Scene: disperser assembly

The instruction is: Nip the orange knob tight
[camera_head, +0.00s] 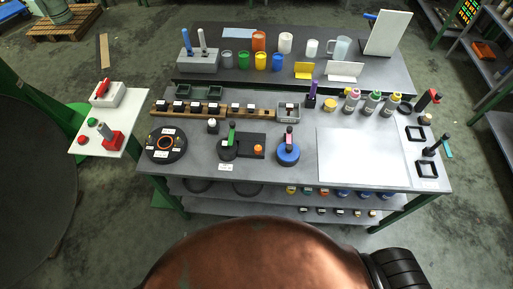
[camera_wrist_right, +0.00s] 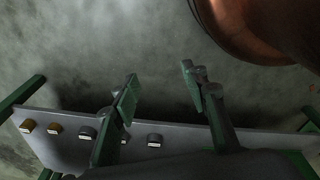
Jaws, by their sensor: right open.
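A small orange knob (camera_head: 258,149) sits low on the right part of a black fixture (camera_head: 251,138) near the front middle of the table. A green-handled part (camera_head: 231,135) stands upright on a round dark base just left of it. My right gripper (camera_wrist_right: 160,75) shows only in its wrist view, its two fingers apart with nothing between them. It is off the front of the table, over the floor, and the knob is not in that view. My left gripper is in neither view. Whether the knob is tight cannot be seen.
A blue round base with a pink-topped part (camera_head: 289,150) stands right of the knob. A black disc (camera_head: 166,155) with an orange ring lies to the left. A white board (camera_head: 365,154) covers the right side. Lower shelves (camera_wrist_right: 61,147) hold small parts under the table.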

